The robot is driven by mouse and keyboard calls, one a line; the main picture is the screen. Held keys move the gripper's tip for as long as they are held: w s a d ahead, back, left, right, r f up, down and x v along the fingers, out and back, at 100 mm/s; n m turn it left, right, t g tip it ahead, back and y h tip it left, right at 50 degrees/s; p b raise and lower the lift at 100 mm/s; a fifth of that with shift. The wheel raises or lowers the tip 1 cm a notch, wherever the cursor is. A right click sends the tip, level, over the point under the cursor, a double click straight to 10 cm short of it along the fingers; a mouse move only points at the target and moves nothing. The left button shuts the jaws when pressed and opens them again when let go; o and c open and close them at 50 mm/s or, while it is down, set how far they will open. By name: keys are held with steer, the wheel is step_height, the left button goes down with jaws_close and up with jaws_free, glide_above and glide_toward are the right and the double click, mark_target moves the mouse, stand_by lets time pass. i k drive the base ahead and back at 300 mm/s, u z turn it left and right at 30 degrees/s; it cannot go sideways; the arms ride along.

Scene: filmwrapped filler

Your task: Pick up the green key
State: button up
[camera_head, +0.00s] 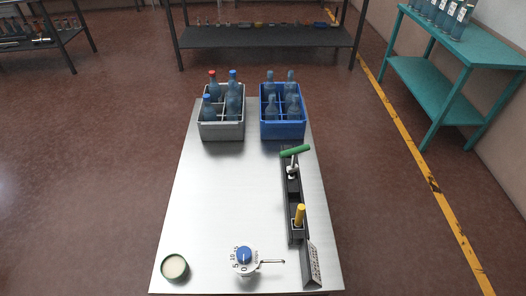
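The green key (295,151) has a green T-shaped bar handle and a pale metal shaft. It stands upright at the far end of a long dark holder (294,184) on the right side of the metal table (226,193). Its lower end is hidden inside the holder. A yellow-handled tool (300,214) stands in the same holder, nearer to me. My gripper is not in view.
A grey crate (222,131) and a blue crate (283,130) with bottles stand at the table's far end. A dial device (244,257) with a crank and a round green-rimmed tin (174,268) are near the front edge. The table's middle is clear.

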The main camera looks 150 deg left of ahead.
mark_target(293, 165)
steer(key=u, duration=3.65)
steer(key=i, duration=0.65)
steer(key=u, duration=2.2)
